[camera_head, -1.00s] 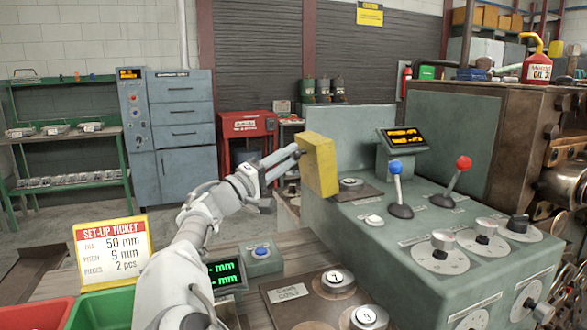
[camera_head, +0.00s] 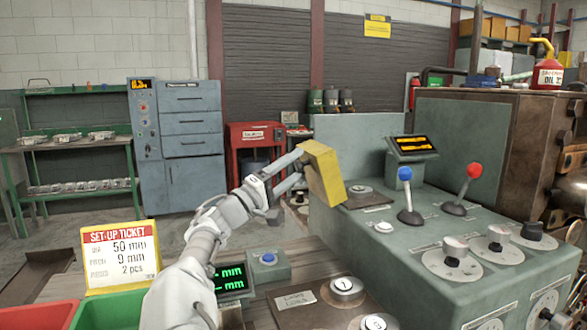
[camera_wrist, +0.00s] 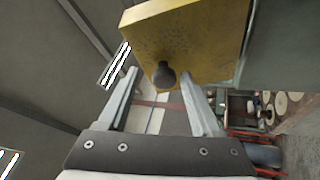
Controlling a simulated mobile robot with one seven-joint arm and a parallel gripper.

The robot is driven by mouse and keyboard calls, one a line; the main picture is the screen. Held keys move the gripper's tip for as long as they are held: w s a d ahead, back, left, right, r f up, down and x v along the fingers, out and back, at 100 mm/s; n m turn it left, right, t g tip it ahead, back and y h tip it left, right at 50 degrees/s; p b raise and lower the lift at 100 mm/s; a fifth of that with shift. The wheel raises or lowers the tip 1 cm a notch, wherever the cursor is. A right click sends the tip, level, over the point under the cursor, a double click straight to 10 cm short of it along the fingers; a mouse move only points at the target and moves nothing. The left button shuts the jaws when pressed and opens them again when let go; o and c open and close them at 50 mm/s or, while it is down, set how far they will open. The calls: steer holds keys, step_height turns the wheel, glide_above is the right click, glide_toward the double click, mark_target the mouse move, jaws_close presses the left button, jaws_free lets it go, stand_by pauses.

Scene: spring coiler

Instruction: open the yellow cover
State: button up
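The yellow cover (camera_head: 322,172) stands raised at the left edge of the grey-green console, its top leaning left past upright. A dark plate with a silver button (camera_head: 360,190) shows uncovered to its right. My gripper (camera_head: 297,167) is at the cover's left side, with its fingers toward it. In the wrist view, the cover (camera_wrist: 195,40) fills the top, and its dark round knob (camera_wrist: 164,75) sits between my spread fingertips (camera_wrist: 160,74). The fingers look apart from the knob; whether one touches the cover is unclear.
Blue-topped (camera_head: 405,174) and red-topped (camera_head: 474,171) levers and several dials stand on the console to the right. A set-up ticket (camera_head: 120,258), green display (camera_head: 231,279) and numbered button (camera_head: 346,286) are in front. A red cabinet (camera_head: 250,140) stands behind.

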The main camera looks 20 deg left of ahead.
steer(key=shift+s+a+f+p, duration=0.1)
steer(key=shift+s+a+p, duration=0.2)
steer(key=shift+s+p, duration=0.1)
steer(key=s+a+p, duration=0.2)
steer(key=s+a, duration=0.4)
steer(key=s, duration=0.4)
steer(key=shift+a, duration=0.35)
